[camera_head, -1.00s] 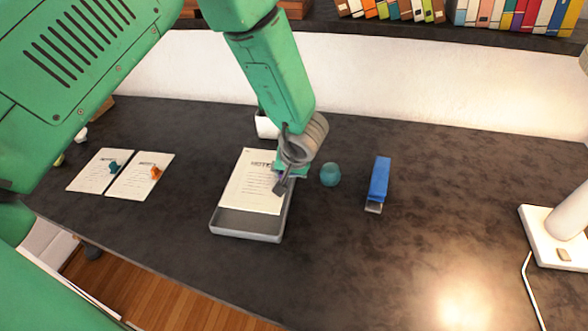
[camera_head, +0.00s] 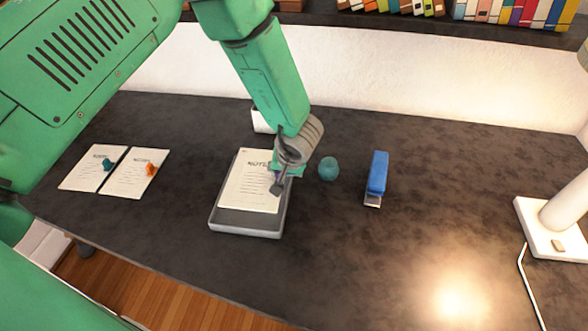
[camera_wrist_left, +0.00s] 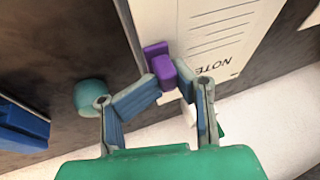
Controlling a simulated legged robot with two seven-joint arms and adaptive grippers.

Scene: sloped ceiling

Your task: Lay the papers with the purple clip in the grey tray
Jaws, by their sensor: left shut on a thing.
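The papers with the purple clip (camera_head: 248,182) lie over the grey tray (camera_head: 246,228), covering most of it. I cannot tell whether they rest fully on its floor. The same papers (camera_wrist_left: 220,30) fill the top of the left wrist view, with the purple clip (camera_wrist_left: 158,62) on their edge. My left gripper (camera_head: 275,182) is at the right edge of the tray. In the left wrist view its fingers (camera_wrist_left: 170,90) are shut on the purple clip. The clip is mostly hidden by the gripper in the head view. My right gripper is not in view.
Papers with a teal clip (camera_head: 93,168) and papers with an orange clip (camera_head: 135,173) lie at the left. A teal round object (camera_head: 328,169) and a blue stapler (camera_head: 377,178) stand right of the tray. A white cup (camera_head: 262,122) is behind it. A lamp (camera_head: 560,225) stands far right.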

